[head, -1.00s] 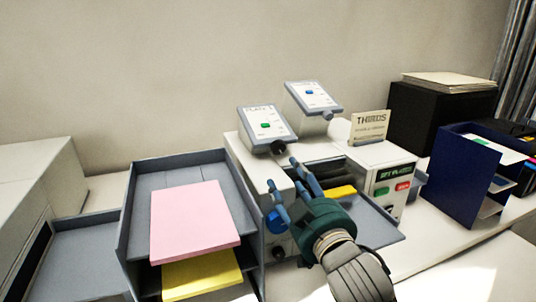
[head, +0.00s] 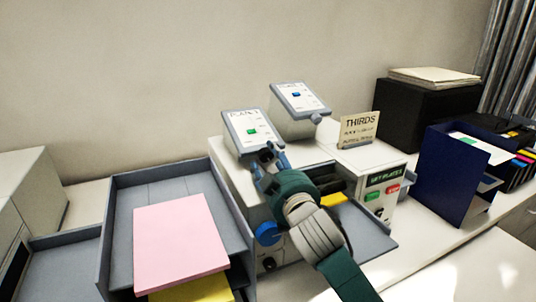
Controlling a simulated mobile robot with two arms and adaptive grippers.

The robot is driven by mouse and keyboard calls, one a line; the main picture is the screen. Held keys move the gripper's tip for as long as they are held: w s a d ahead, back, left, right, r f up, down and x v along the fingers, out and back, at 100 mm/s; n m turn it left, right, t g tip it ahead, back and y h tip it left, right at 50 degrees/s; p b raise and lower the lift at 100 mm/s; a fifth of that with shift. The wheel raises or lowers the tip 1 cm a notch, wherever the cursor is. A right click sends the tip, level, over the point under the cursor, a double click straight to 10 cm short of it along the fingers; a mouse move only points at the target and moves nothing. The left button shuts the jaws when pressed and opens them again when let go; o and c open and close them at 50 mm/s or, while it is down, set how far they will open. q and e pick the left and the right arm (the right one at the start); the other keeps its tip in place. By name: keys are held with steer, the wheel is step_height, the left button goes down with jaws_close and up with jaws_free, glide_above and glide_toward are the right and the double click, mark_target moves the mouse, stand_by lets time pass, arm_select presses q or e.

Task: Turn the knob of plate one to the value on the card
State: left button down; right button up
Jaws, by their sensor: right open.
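Plate one (head: 242,124) is a white tilted panel with a green marker, on the left of the machine's top. Its dark knob, at the panel's lower edge, is now hidden behind my right gripper (head: 267,156). The gripper's fingers are open and reach up to that lower edge; I cannot tell whether they touch the knob. My left gripper is not in view.
The white machine (head: 222,151) has a blue knob (head: 267,233), green and red buttons and an open grey tray. A grey tray stack with pink paper (head: 180,240) stands left. A black box (head: 425,112) and a blue file holder (head: 458,180) stand right.

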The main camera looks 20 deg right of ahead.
steer(key=shift+w+d, duration=0.1)
steer(key=shift+w, duration=0.35)
steer(key=shift+r, duration=0.1)
steer(key=shift+w, duration=0.15)
steer(key=c, duration=1.1)
steer(key=m+y+p, duration=0.1)
steer(key=m+p, duration=0.1)
steer(key=shift+d+r+y+p, duration=0.1)
steer(key=shift+y+p, duration=0.2)
steer(key=shift+m+y+p, duration=0.35)
steer(key=shift+m+y, duration=0.25)
steer(key=shift+m, duration=0.2)
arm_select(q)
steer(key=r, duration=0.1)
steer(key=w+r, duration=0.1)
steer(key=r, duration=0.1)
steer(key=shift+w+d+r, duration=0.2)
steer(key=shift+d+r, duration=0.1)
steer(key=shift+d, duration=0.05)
arm_select(e)
steer(key=shift+f, duration=0.2)
